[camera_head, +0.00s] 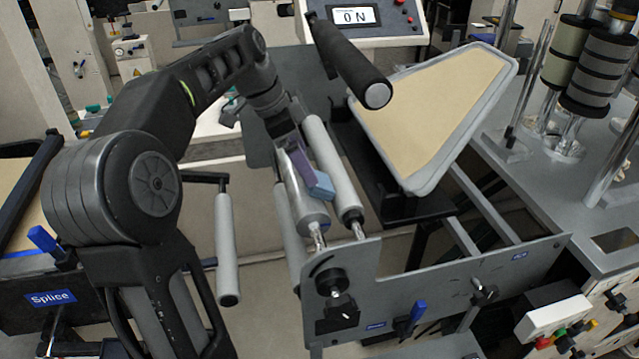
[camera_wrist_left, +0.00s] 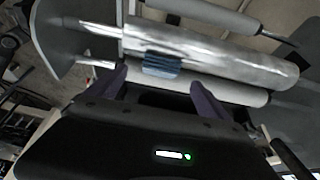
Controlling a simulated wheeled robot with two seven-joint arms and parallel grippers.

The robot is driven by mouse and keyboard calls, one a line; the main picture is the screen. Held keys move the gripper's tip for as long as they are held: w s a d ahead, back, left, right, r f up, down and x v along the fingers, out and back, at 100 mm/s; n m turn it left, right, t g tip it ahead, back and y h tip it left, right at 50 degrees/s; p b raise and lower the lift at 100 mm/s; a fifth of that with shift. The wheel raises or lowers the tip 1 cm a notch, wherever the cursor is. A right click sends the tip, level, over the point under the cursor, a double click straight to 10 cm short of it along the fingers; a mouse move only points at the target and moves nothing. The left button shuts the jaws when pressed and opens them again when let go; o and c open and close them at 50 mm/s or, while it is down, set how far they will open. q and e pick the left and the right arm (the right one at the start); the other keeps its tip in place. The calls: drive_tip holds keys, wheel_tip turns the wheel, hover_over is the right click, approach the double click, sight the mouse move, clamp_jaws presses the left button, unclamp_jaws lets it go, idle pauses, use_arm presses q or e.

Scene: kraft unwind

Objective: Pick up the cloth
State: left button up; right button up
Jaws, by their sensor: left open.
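The cloth (camera_head: 321,186) is a small blue folded piece lying on a shiny metal roller (camera_head: 311,217). In the left wrist view the cloth (camera_wrist_left: 162,65) shows dark blue and ribbed against the roller (camera_wrist_left: 215,55). My left gripper (camera_head: 300,162) reaches down over the rollers, close to the cloth. In the left wrist view the two purple fingers of my left gripper (camera_wrist_left: 160,90) are spread apart, with the cloth ahead of the gap between them. Nothing is held between the fingers. In the head view my fingers partly hide the roller. My right gripper is in neither view.
A pale grey roller (camera_head: 334,165) runs beside the metal one. A grey side plate (camera_head: 440,285) stands at their near end. A black-sleeved bar (camera_head: 348,62) juts out above. A tan-faced tilted panel (camera_head: 430,115) stands to the right. Another grey roller (camera_head: 227,245) hangs at left.

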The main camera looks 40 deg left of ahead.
use_arm(q)
drive_tip(key=shift+w+d+f, duration=0.1)
drive_tip(key=shift+f, duration=0.15)
drive_tip(key=p+x, duration=0.1)
drive_tip(key=x, duration=0.3)
drive_tip(key=shift+w+f+p, duration=0.15)
drive_tip(key=shift+f+p, duration=0.15)
drive_tip(key=shift+c, duration=0.3)
drive_tip(key=c, duration=1.5)
drive_tip(key=shift+r, duration=0.6)
wheel_tip(320, 180, up, 6)
drive_tip(key=shift+r+b, duration=0.1)
drive_tip(key=shift+b, duration=0.35)
drive_tip(key=shift+r+p, duration=0.75)
drive_tip(key=shift+r, duration=0.6)
